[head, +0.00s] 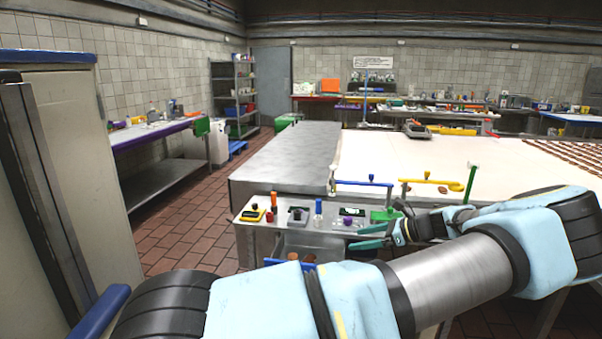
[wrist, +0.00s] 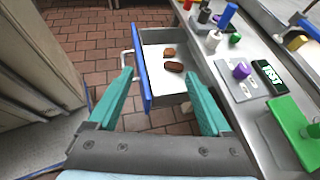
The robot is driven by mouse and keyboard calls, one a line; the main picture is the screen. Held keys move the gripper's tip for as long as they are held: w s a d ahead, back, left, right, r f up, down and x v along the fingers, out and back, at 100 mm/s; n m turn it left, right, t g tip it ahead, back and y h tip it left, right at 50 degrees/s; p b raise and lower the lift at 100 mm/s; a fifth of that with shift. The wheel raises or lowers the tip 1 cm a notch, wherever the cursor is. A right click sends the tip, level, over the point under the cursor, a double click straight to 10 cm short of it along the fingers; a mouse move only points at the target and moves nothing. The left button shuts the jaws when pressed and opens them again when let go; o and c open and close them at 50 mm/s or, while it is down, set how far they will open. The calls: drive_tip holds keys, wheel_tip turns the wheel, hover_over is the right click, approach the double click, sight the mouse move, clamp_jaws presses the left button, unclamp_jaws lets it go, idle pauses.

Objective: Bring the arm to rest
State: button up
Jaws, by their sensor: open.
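My gripper (head: 358,237) has two teal fingers and is in front of the side shelf of the conveyor machine in the head view. In the wrist view my gripper (wrist: 160,90) shows its fingers spread wide, with nothing between them in its grasp. Beyond and below the fingers is a pulled-out drawer (wrist: 148,95) with a blue front. Two brown biscuits lie in it, the darker one (wrist: 174,67) nearer the gripper. My arm is stretched across the lower part of the head view and hides part of the drawer.
The metal shelf (head: 285,232) holds small items, including a green block (wrist: 300,130), a purple knob (wrist: 241,70) and a black TEST sign (wrist: 271,76). A white conveyor belt (head: 400,155) lies behind. A tall cabinet (head: 75,170) stands at the left. Tiled floor (head: 190,220) is open between them.

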drive_tip(key=s+a+f+n+g+h+b, duration=0.25)
drive_tip(key=a+n, duration=0.25)
drive_tip(key=a, duration=0.4)
drive_tip(key=s+a+f+n+g+h+b, duration=0.1)
drive_tip(key=s+a+n+g+h, duration=0.3)
drive_tip(key=a, duration=0.4)
drive_tip(key=s+a+r+n+t+h+b, duration=0.1)
drive_tip(key=s+a+r+n+h+b, duration=0.1)
drive_tip(key=s+n, duration=0.4)
drive_tip(key=s+a+r+n+t+h+b, duration=0.1)
drive_tip(key=s+a+r+n+h+b, duration=0.2)
drive_tip(key=s, duration=0.5)
drive_tip(key=a+n+b, duration=0.1)
drive_tip(key=a+n, duration=0.1)
drive_tip(key=n, duration=0.1)
drive_tip(key=shift+r+n, duration=0.35)
drive_tip(key=shift+n, duration=0.05)
